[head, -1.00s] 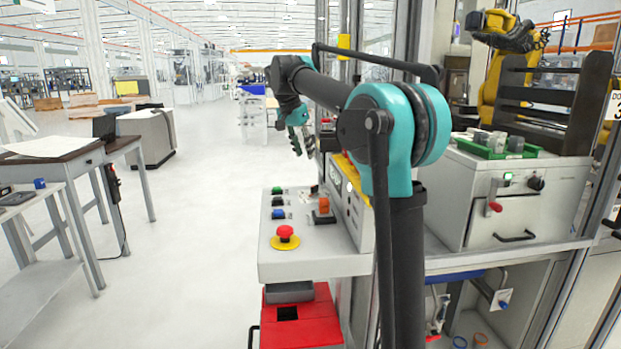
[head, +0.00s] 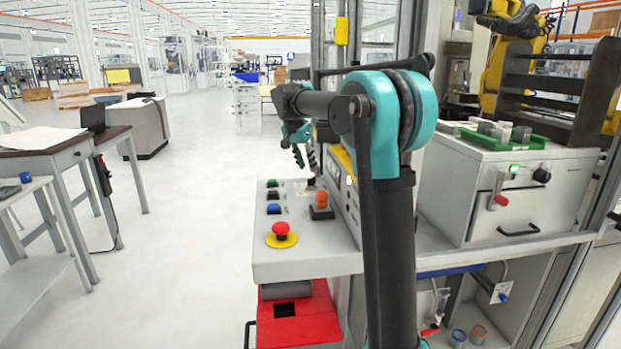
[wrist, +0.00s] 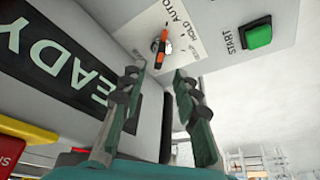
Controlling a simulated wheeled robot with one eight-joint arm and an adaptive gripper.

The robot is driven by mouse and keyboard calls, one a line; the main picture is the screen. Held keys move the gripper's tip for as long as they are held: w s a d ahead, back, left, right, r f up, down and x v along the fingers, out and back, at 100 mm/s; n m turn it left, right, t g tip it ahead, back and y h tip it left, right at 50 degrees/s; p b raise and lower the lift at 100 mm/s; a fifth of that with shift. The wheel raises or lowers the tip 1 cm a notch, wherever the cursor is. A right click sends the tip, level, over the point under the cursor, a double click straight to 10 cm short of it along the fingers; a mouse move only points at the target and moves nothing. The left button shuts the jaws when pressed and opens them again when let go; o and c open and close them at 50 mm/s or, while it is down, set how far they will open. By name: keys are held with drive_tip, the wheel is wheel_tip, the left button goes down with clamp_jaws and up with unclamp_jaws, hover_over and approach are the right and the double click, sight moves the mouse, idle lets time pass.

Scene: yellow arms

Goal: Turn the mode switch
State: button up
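The mode switch (wrist: 163,46) is a small knob with an orange-red bar on a white label plate reading HOLD and AUTO, near the top middle of the wrist view. I cannot tell exactly which label its bar points to. In the head view, a small dark knob (head: 311,182) at the panel's far end appears to be this switch. My gripper (wrist: 157,78) is open and empty. Its two teal fingers with dark pads lie on either side of the line to the switch, with the tips short of it. In the head view my gripper (head: 303,157) hangs over the far end of the panel.
A green START button (wrist: 257,34) is right of the switch. The control panel (head: 310,255) also carries a red emergency button (head: 281,231), a blue button (head: 274,208) and an orange switch (head: 321,200).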

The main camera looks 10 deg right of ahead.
sight(310, 179)
drive_tip(key=x, duration=0.6)
drive_tip(key=shift+d+f, duration=0.1)
drive_tip(key=shift+f, duration=0.15)
clamp_jaws()
